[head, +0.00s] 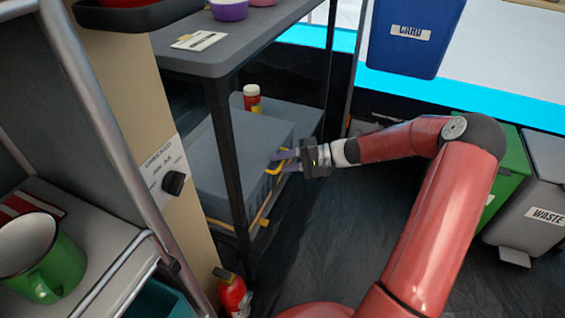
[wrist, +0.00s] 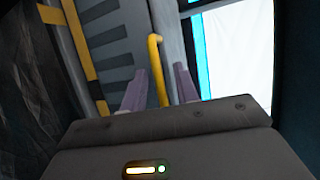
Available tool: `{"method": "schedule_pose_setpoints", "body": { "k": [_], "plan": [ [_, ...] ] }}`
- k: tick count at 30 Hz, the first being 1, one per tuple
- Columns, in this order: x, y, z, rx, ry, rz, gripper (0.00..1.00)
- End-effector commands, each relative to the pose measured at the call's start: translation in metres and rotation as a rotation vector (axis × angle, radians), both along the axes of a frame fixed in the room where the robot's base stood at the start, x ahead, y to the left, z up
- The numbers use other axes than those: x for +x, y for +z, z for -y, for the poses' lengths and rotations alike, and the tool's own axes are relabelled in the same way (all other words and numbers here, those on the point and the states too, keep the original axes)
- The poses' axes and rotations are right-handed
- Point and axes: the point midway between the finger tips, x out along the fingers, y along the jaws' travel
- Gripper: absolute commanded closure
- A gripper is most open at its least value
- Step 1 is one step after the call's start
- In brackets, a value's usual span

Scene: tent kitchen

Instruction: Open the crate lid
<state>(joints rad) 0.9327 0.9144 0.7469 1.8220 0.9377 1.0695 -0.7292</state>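The grey crate (head: 215,172) sits on the low shelf of the dark rack, and its flat grey lid (head: 240,138) looks closed. A yellow handle (head: 277,164) is on its right side; the handle also shows in the wrist view (wrist: 154,65) as a bent yellow bar. My gripper (head: 284,160) reaches in from the right at the handle. In the wrist view its two purple fingers (wrist: 160,85) stand apart, one on each side of the handle, with visible gaps. Contact with the handle cannot be made out.
The rack's upper shelf (head: 235,55) and dark front post (head: 228,165) are close by. A fire extinguisher (head: 233,293) stands below. Bins, including a green one (head: 507,170), are at right. Dark floor between is clear.

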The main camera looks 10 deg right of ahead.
Motion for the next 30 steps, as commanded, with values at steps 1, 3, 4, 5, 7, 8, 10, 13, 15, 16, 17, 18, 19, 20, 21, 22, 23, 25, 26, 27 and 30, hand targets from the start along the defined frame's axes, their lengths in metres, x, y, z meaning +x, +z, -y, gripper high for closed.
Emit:
{"method": "schedule_pose_setpoints", "body": {
  "k": [1, 3, 4, 5, 7, 8, 10, 13, 15, 16, 17, 18, 19, 20, 21, 22, 23, 25, 26, 27, 30],
  "plan": [
    [0.0, 0.0, 0.0, 0.0, 0.0, 0.0, 0.7],
    [0.0, 0.0, 0.0, 0.0, 0.0, 0.0, 0.71],
    [0.0, 0.0, 0.0, 0.0, 0.0, 0.0, 0.75],
    [0.0, 0.0, 0.0, 0.0, 0.0, -0.001, 0.79],
    [0.0, 0.0, 0.0, 0.0, 0.0, -0.001, 0.88],
    [0.0, 0.0, 0.0, 0.0, 0.0, -0.001, 0.92],
    [0.0, -0.001, 0.001, -0.001, 0.0, -0.001, 1.0],
    [-0.001, -0.001, 0.001, -0.001, 0.0, -0.002, 1.0],
    [-0.001, -0.002, 0.001, -0.002, 0.0, -0.004, 1.0],
    [-0.001, -0.002, 0.001, -0.003, 0.0, -0.004, 1.0],
    [-0.001, -0.002, 0.001, -0.003, 0.0, -0.004, 1.0],
    [-0.001, -0.002, 0.001, -0.004, 0.0, -0.005, 1.0],
    [-0.001, -0.001, 0.001, -0.006, 0.0, -0.006, 1.0],
    [-0.001, 0.0, 0.001, -0.009, 0.0, -0.007, 1.0],
    [-0.001, 0.001, 0.001, -0.013, 0.0, -0.01, 1.0],
    [-0.001, 0.003, 0.001, -0.017, -0.001, -0.013, 1.0],
    [-0.001, 0.005, 0.001, -0.021, -0.001, -0.017, 1.0],
    [-0.001, 0.006, 0.002, -0.028, -0.002, -0.022, 1.0],
    [-0.001, 0.007, 0.002, -0.03, -0.002, -0.022, 1.0],
    [-0.001, 0.008, 0.002, -0.032, -0.001, -0.025, 1.0],
    [-0.001, 0.015, 0.001, -0.045, -0.001, -0.034, 1.0]
  ]
}}
